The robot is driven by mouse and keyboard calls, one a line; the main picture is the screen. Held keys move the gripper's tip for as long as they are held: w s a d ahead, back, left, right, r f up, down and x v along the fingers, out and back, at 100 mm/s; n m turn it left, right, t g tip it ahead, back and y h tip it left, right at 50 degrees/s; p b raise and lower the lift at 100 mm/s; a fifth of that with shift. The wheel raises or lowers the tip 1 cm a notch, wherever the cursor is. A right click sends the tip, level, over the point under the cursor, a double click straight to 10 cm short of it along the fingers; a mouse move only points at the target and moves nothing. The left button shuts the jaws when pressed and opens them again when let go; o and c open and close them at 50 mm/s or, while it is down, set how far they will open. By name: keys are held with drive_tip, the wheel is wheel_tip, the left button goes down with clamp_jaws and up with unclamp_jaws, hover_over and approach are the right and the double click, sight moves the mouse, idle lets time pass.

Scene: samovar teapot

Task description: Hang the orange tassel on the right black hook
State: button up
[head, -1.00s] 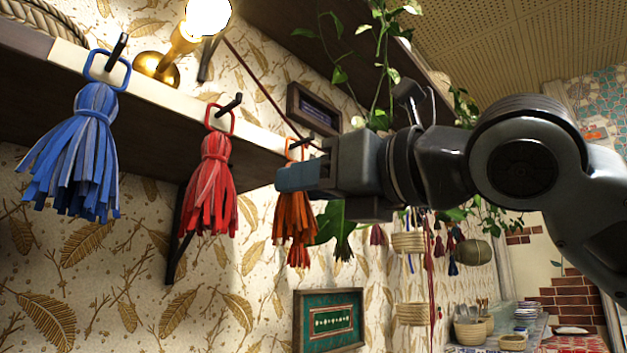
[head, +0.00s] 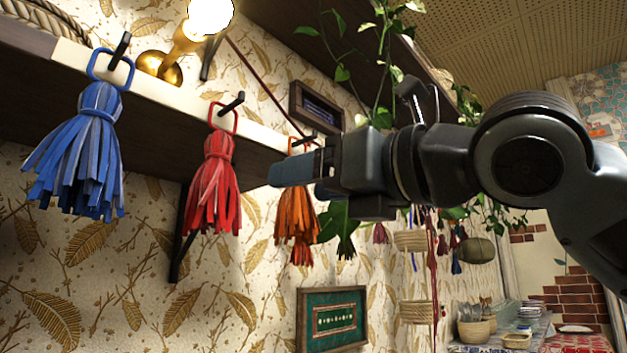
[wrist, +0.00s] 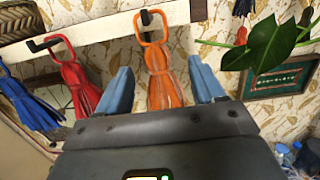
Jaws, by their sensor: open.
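The orange tassel (head: 297,218) hangs by its square loop on the right black hook (head: 306,140) at the shelf's front edge. In the wrist view the orange tassel (wrist: 161,85) lies between the two blue fingers of my gripper (wrist: 160,85), and its loop is around the black hook (wrist: 146,18). My gripper (head: 292,172) is open, and in the head view it hides the tassel's upper part. The red tassel (head: 213,185) hangs on the middle hook (head: 231,104). The blue tassel (head: 80,145) hangs on the left hook (head: 120,48).
The shelf (head: 60,62) runs along the patterned wall above the tassels. A gold lamp (head: 160,68) stands on it. Green leaves (wrist: 265,45) hang right of my gripper in the wrist view. A green framed picture (head: 333,320) is on the wall below.

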drive_tip(key=b+v, duration=0.2)
drive_tip(key=v, duration=0.5)
drive_tip(key=shift+s+d, duration=0.25)
drive_tip(key=shift+d, duration=0.1)
